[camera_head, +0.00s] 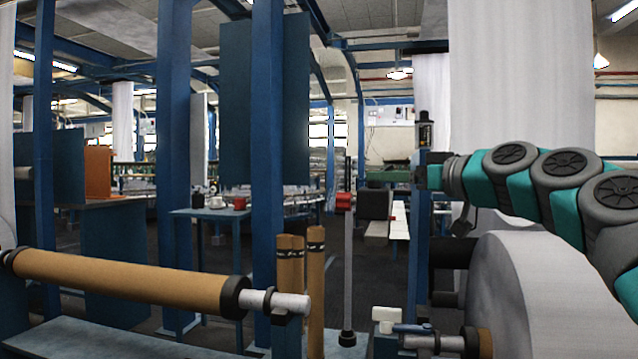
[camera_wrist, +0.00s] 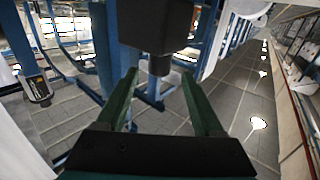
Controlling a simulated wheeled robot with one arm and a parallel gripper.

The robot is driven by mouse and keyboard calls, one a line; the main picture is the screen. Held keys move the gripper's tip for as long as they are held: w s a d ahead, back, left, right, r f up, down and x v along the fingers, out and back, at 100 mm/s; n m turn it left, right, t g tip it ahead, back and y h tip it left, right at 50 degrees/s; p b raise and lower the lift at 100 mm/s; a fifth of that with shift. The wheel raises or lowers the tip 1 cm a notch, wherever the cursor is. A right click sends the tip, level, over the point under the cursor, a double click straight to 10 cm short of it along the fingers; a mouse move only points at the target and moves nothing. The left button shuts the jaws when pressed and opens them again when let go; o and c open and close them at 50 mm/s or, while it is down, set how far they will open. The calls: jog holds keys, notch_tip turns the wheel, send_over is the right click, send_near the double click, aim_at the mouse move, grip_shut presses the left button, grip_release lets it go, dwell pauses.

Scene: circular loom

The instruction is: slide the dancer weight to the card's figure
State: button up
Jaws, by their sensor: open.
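My gripper (camera_head: 425,172) is at the right of the head view, beside a blue upright post. Its two green fingers stand apart in the wrist view (camera_wrist: 163,98), with nothing between their tips. A dark block with a short round stub (camera_wrist: 157,30) shows just past the fingertips there; I cannot tell whether it is the dancer weight.
A brown roll (camera_head: 125,281) lies across the left front. A large pale roll (camera_head: 545,300) stands below my arm. Brown tubes (camera_head: 298,285) stand upright near the centre. Blue posts (camera_head: 267,150) and a small blue table (camera_head: 212,213) stand behind. Grey floor lies open beyond the rod.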

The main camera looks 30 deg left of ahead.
aim_at(362, 188)
jog(key=shift+w+a+r, duration=0.1)
jog(key=shift+w+a, duration=0.15)
jog(key=shift+a, duration=0.2)
jog(key=shift+p+x, duration=0.7)
jog(key=shift+x, duration=2.65)
grip_shut()
